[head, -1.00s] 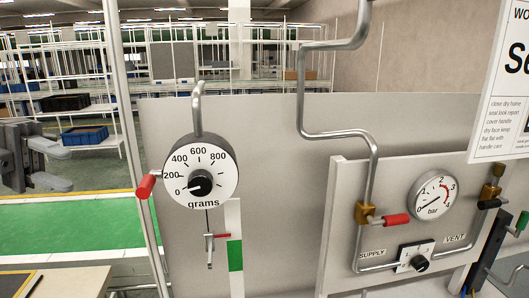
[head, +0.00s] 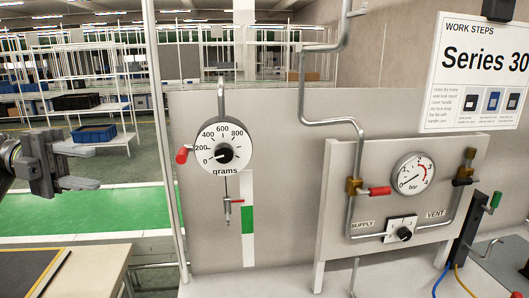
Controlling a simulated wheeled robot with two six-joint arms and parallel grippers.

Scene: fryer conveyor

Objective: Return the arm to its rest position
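My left gripper (head: 82,168) shows at the left edge of the head view, with its arm coming in from the left. Its two grey fingers are spread apart, with nothing between them. It hangs in the air, clear of the panel and the table. My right gripper is not in the head view.
A round grams dial (head: 222,149) with a red handle hangs right of the gripper. A board (head: 340,160) carries a bar gauge (head: 414,174), pipes and a supply/vent knob (head: 398,231). A table (head: 85,275) is at lower left. A work-steps sign (head: 478,70) is upper right.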

